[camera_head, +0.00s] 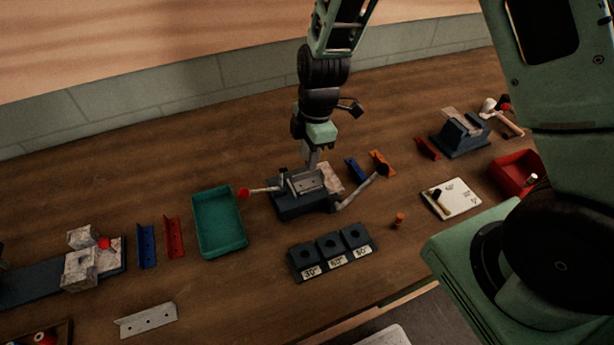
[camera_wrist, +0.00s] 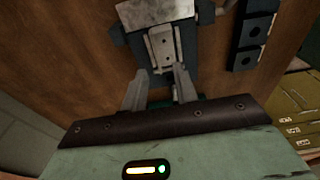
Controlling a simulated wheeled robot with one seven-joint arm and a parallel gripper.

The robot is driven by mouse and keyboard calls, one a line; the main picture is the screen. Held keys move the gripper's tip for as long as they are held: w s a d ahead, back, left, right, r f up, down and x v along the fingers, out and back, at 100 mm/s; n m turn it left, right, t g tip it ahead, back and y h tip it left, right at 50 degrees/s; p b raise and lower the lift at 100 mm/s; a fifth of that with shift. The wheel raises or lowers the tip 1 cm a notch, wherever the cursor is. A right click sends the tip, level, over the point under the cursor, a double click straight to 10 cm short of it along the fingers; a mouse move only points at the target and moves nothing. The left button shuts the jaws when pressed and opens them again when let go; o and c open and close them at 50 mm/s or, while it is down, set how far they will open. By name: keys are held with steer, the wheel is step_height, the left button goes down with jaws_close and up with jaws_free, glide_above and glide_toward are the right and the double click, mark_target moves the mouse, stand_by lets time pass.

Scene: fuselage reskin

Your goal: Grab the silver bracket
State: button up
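A silver bracket with holes (camera_head: 307,184) sits in the dark vise-like fixture (camera_head: 298,211) at the middle of the bench. In the wrist view the bracket (camera_wrist: 161,48) lies ahead of the fingertips. My gripper (camera_head: 313,162) points down at the fixture from above. In the wrist view the two fingers of my gripper (camera_wrist: 157,76) are apart, with nothing held between them. A second silver bracket with holes (camera_head: 148,320) lies flat on the bench at the lower left. Whether the fingers touch the bracket in the fixture cannot be told.
The fixture has handles sticking out, one with a red knob (camera_head: 243,193). A green tray (camera_head: 220,240) stands left of it, and a dark block with three holes (camera_head: 333,250) in front. Blue and red brackets (camera_head: 174,237) lie further left. A red bin (camera_head: 512,172) is at right.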

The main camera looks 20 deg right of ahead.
mark_target(308, 180)
steer(key=shift+w+a+f+p, duration=0.15)
steer(key=shift+f+p, duration=0.35)
steer(key=shift+f, duration=0.8)
steer(key=shift+w+d+f+p, duration=0.1)
steer(key=shift+f+p, duration=0.4)
steer(key=shift+f, duration=0.8)
jaws_close()
